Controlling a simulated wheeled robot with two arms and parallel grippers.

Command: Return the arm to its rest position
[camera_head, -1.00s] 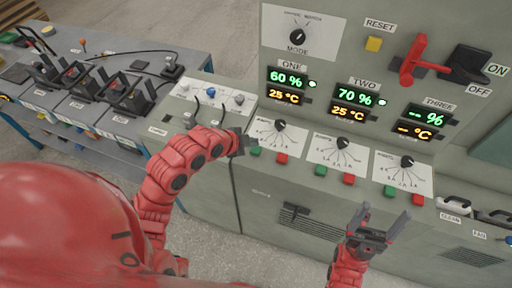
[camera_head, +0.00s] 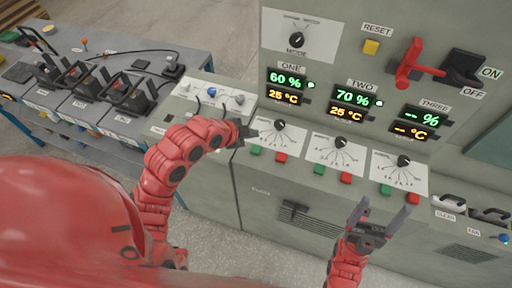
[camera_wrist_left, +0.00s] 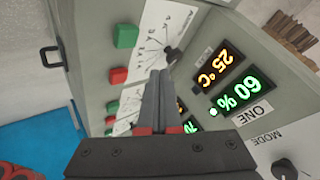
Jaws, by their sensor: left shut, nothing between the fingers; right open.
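My left arm is red and reaches in from the left in the head view. My left gripper (camera_head: 246,132) is close to the panel's sloped shelf, beside the dial plate under display ONE. It also shows in the left wrist view (camera_wrist_left: 160,80), with its dark fingers together and nothing between them. The dial (camera_wrist_left: 172,56) of that plate is just beyond the fingertips in that view; I cannot tell whether they touch. My right gripper (camera_head: 388,208) is open and empty, in front of the cabinet below the dial plate under THREE.
The display ONE (camera_head: 285,88) reads 60 % and 25 °C. The display TWO (camera_head: 352,105) reads 70 % and 25 °C. A red lever switch (camera_head: 410,65) is at upper right. Green and red buttons line the shelf edge. A bench (camera_head: 60,125) with several battery devices stands at left.

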